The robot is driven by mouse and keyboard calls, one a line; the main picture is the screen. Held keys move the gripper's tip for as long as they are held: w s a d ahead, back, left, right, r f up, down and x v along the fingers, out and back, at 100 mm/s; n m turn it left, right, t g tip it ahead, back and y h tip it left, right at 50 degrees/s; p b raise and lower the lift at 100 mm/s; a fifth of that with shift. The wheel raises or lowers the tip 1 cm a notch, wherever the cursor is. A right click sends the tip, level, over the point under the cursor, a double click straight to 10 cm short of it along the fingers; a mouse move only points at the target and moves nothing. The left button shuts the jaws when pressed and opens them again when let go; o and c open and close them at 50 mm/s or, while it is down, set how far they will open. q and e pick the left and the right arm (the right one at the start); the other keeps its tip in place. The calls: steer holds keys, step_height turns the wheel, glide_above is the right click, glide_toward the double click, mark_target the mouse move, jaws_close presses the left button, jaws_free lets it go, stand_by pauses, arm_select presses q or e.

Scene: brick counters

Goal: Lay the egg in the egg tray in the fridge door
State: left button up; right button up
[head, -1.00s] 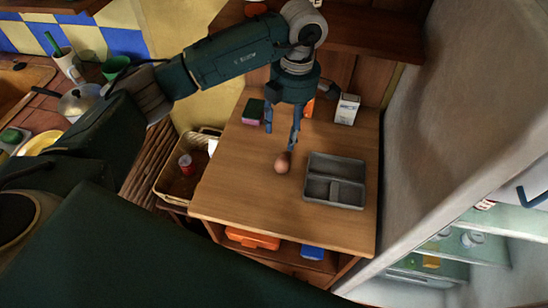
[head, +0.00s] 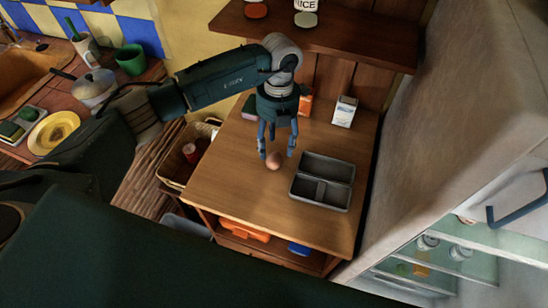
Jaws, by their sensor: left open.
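A brown egg (head: 274,161) lies on the wooden counter in the head view. My left gripper (head: 277,156) is open, pointing down, with its blue fingers on either side of the egg. Whether the fingers touch the egg, I cannot tell. The fridge (head: 440,130) stands at the right, with glass shelves (head: 446,258) showing inside at the lower right. I cannot make out an egg tray in its door. My right gripper is not in view.
A grey divided tray (head: 322,181) sits on the counter right of the egg. A white carton (head: 344,112) and an orange box (head: 305,103) stand behind. A wicker basket (head: 178,172) is left of the counter.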

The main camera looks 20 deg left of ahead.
mark_target(275, 156)
arm_select(q)
steer(key=f+p, duration=0.1)
steer(key=s+f+p, duration=0.1)
steer(key=f, duration=0.1)
steer(key=shift+d+f, duration=0.1)
steer(key=shift+f, duration=0.65)
steer(key=c, duration=0.8)
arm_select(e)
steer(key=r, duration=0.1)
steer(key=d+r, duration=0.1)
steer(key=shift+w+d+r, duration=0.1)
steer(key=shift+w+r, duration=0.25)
arm_select(q)
steer(key=shift+w+r, duration=0.1)
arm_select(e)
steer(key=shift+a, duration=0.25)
